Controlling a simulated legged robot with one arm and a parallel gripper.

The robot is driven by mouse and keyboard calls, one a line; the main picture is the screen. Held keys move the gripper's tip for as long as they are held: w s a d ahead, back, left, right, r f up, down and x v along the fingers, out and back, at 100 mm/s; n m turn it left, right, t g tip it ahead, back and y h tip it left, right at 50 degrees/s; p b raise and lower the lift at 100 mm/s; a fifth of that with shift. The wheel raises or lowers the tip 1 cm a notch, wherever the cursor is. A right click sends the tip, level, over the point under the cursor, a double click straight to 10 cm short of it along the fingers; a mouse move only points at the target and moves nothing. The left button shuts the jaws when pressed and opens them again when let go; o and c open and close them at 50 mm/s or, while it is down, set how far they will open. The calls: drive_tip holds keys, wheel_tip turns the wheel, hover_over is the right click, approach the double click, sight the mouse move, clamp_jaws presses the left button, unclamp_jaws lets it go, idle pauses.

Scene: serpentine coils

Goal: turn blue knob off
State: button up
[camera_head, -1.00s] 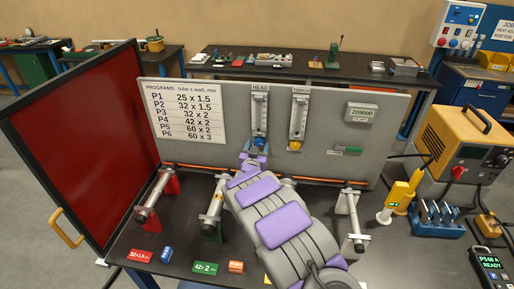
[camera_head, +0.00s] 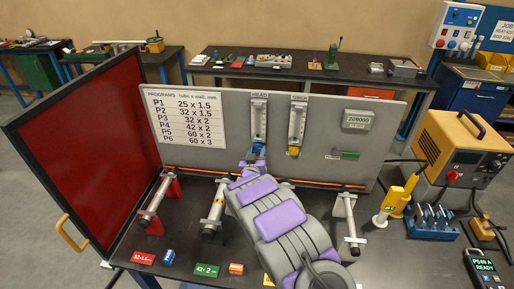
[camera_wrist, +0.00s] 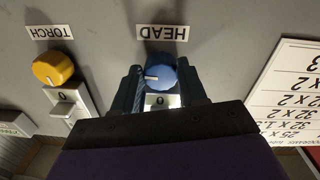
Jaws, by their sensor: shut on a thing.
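The blue knob (camera_wrist: 160,72) sits on the grey panel by the HEAD label (camera_wrist: 162,33), which is upside down in the wrist view. A pale pointer mark on the knob points left in that view, with a plate reading "0" (camera_wrist: 160,100) beside it. My gripper (camera_wrist: 160,84) has one dark finger on each side of the knob and is shut on it. In the head view the knob (camera_head: 258,150) shows just above the end of my arm, below the HEAD flow tube (camera_head: 259,118). My fingers are hard to make out there.
A yellow knob (camera_wrist: 53,68) under the TORCH label is close beside, clear of my fingers. Below the panel are a copper-coloured tube (camera_head: 330,184) and several metal supports (camera_head: 213,215). A red screen (camera_head: 85,165) stands at left, a yellow machine (camera_head: 460,145) at right.

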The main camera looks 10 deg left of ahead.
drive_tip(key=shift+a+n+p, duration=0.1)
drive_tip(key=shift+n+p, duration=0.25)
drive_tip(key=shift+n, duration=0.45)
drive_tip(key=shift+r, duration=0.1)
drive_tip(key=o, duration=1.1)
drive_tip(key=shift+a, duration=0.1)
drive_tip(key=shift+c, duration=0.2)
drive_tip(key=shift+s, duration=0.25)
drive_tip(key=s+a, duration=0.1)
drive_tip(key=s, duration=1.5)
drive_tip(key=shift+s+a+f, duration=0.15)
drive_tip(key=shift+s+f, duration=0.2)
drive_tip(key=shift+s, duration=0.05)
drive_tip(key=shift+w, duration=0.1)
